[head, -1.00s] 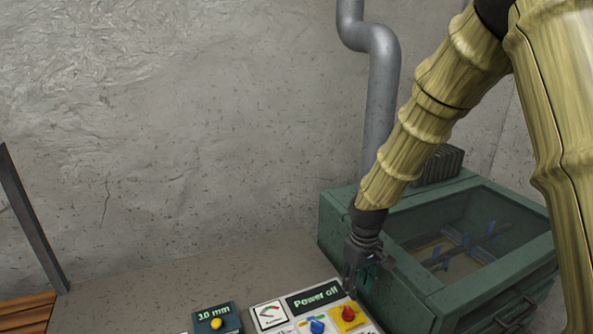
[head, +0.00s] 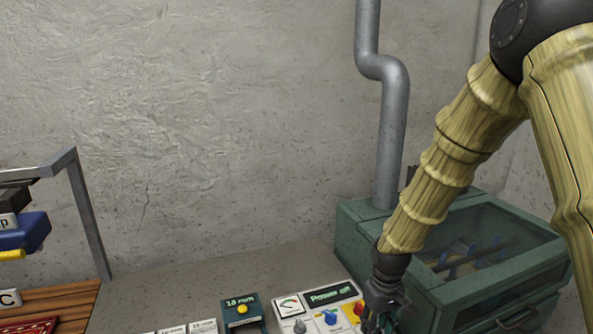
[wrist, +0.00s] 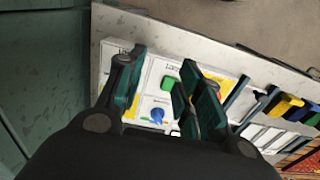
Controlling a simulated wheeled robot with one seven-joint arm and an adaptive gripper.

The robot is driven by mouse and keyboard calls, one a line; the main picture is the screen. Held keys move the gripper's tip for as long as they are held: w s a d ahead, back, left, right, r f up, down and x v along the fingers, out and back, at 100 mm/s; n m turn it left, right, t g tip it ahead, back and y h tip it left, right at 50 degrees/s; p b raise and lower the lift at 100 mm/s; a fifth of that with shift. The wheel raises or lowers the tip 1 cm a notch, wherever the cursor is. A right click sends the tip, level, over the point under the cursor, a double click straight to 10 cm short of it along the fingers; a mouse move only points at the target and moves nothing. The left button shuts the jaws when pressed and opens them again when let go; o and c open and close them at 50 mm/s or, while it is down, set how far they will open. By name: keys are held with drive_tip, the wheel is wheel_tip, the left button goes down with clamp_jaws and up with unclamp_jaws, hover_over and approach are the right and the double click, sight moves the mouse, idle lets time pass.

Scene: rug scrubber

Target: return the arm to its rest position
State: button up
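My arm, in yellow bamboo-like segments, comes down from the upper right of the head view. My gripper (head: 378,318) is low in that view, just right of a white control panel (head: 300,318), with its tips near the bottom edge. In the wrist view the dark green fingers of my gripper (wrist: 160,80) stand apart with nothing held between them. Beyond them lie the panel's blue knob (wrist: 157,115) and green button (wrist: 168,82). Whether the fingers touch the panel cannot be told.
A green windowed cabinet (head: 440,300) stands beside and behind my gripper, with a grey pipe (head: 392,120) rising behind it. A small dark box (head: 242,309) reads "1.0 mm". A metal frame (head: 90,215) and a blue item (head: 25,232) are at the left. The wall side above the bench is clear.

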drive_tip(key=s+f+m, duration=0.1)
drive_tip(key=s+f, duration=0.6)
drive_tip(key=f, duration=0.3)
drive_tip(key=s+f+m, duration=0.1)
drive_tip(key=s+f, duration=0.6)
drive_tip(key=f, duration=0.3)
drive_tip(key=s+d+f+m, duration=0.15)
drive_tip(key=s+f, duration=0.35)
drive_tip(key=s, duration=0.5)
drive_tip(key=s+d+f+m, duration=0.15)
drive_tip(key=s+f, duration=0.25)
drive_tip(key=s, duration=0.7)
wheel_tip(320, 180, down, 6)
drive_tip(key=b, duration=0.6)
drive_tip(key=shift+w+f, duration=0.15)
drive_tip(key=shift+w, duration=0.1)
